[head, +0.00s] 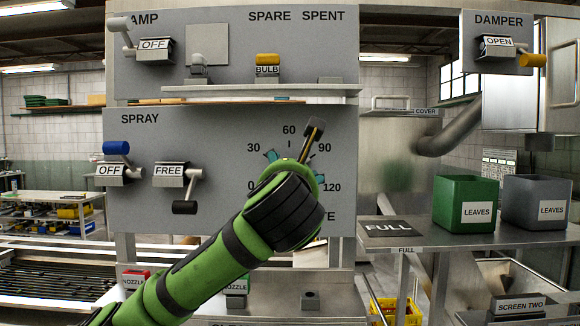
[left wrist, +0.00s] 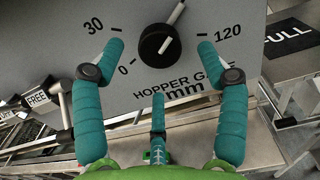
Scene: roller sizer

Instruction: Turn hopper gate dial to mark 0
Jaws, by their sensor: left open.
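The hopper gate dial has a black round knob (left wrist: 153,46) with a pale pointer line, on a grey panel with marks from 0 to 120. In the head view its pointer lever (head: 313,134) sticks up and to the right, between 60 and 90. My left gripper (head: 294,166) is in front of the dial and hides most of the knob there. In the left wrist view its teal fingers are spread open, one on each side of the knob and one below. No finger visibly grips it. My right gripper is not in view.
A spray lever (head: 116,149) and a FREE lever (head: 184,206) are on the same panel, left of the dial. A shelf (head: 260,91) juts out above it. Green (head: 451,213) and grey (head: 519,214) LEAVES bins stand at the right.

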